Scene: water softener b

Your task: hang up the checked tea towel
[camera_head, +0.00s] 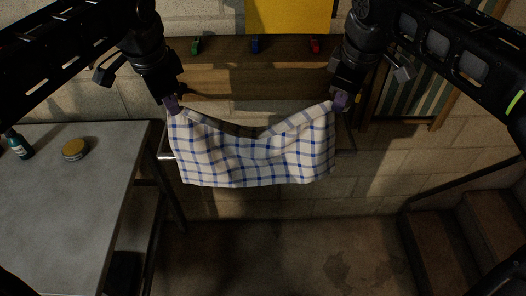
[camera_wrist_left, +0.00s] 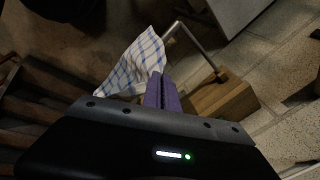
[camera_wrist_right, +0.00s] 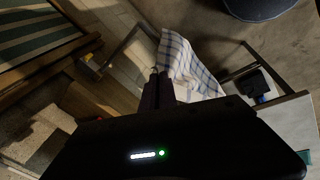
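The white tea towel with blue checks (camera_head: 252,160) hangs spread between my two grippers, its top edge sagging in the middle. My left gripper (camera_head: 171,103) is shut on its top left corner and my right gripper (camera_head: 340,102) on its top right corner. The towel also shows in the left wrist view (camera_wrist_left: 137,62) and in the right wrist view (camera_wrist_right: 185,62). A metal rail (camera_head: 165,157) stands out from the wall below a wooden board. The towel hides the rail's middle; I cannot tell whether cloth touches it.
The wooden board (camera_head: 260,82) carries small green (camera_head: 196,46), blue (camera_head: 256,46) and red (camera_head: 315,46) items. A grey table (camera_head: 70,200) at left holds a dark bottle (camera_head: 19,145) and a round tin (camera_head: 75,149). Steps (camera_head: 440,250) are at right. The floor below is clear.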

